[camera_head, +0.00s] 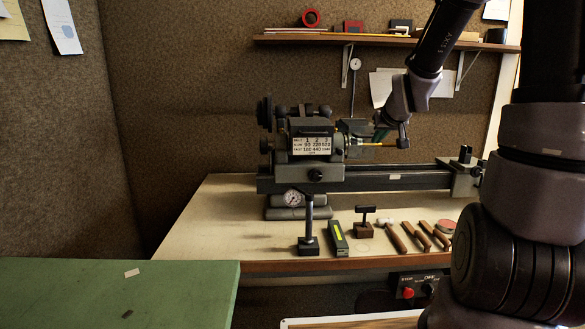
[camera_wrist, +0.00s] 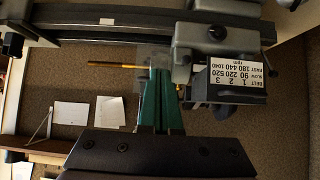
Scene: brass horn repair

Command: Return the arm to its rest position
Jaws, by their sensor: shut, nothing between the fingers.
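My arm reaches in from the right in the head view, in front of the wall shelf. My gripper (camera_wrist: 160,78) shows in the wrist view with its green fingers together and nothing between them. In the head view my gripper is mostly hidden behind my own wrist, near the lathe's chuck end. The small grey lathe (camera_head: 318,150) stands on the bench, and its speed label (camera_wrist: 235,80) shows upside down in the wrist view. A thin brass rod (camera_wrist: 106,66) sticks out beside my fingertips. I cannot tell whether they touch it.
The bench (camera_head: 215,215) holds a dial gauge (camera_head: 292,198), a stand (camera_head: 309,240), a green-yellow box (camera_head: 337,238) and several wooden-handled tools (camera_head: 397,237) in front of the lathe. A shelf (camera_head: 335,39) runs behind. A green table (camera_head: 90,290) is at front left.

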